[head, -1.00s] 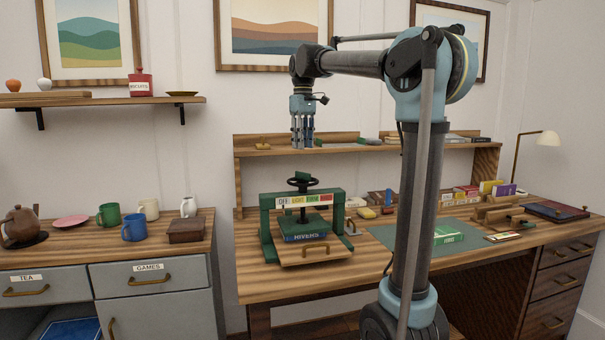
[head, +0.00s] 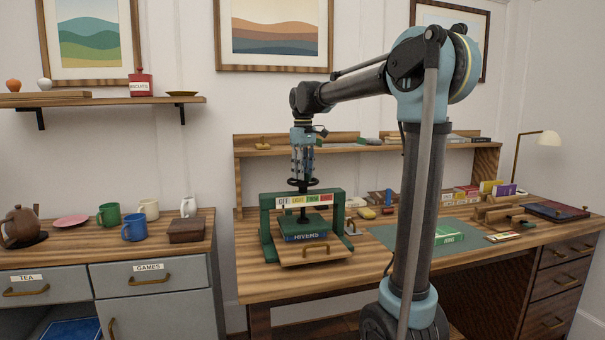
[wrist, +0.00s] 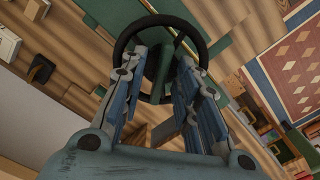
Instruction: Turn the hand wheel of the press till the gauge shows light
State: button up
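The green press (head: 266,228) stands on the wooden desk. Its dark hand wheel (head: 291,183) sits on top, and its rim also shows in the wrist view (wrist: 160,21). The gauge strip (head: 304,200) on the crossbar has coloured fields reading OFF, LIGHT and more; its pointer is too small to read. A book marked RIVERS (head: 306,237) lies in the press under the green plate. My gripper (head: 303,177) points down at the wheel. In the wrist view my gripper (wrist: 159,70) has its fingers spread over the wheel, with the hub between them; contact is unclear.
A shelf (head: 350,149) runs behind the press at the height of my fingers. A green mat (head: 385,236) with a green book (head: 449,232) lies to the right. Mugs and a brown box (head: 186,230) stand on the left cabinet.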

grip_shut()
jog(key=shift+m, duration=0.3)
jog(key=m, duration=0.3)
jog(key=shift+m, duration=2)
grip_release()
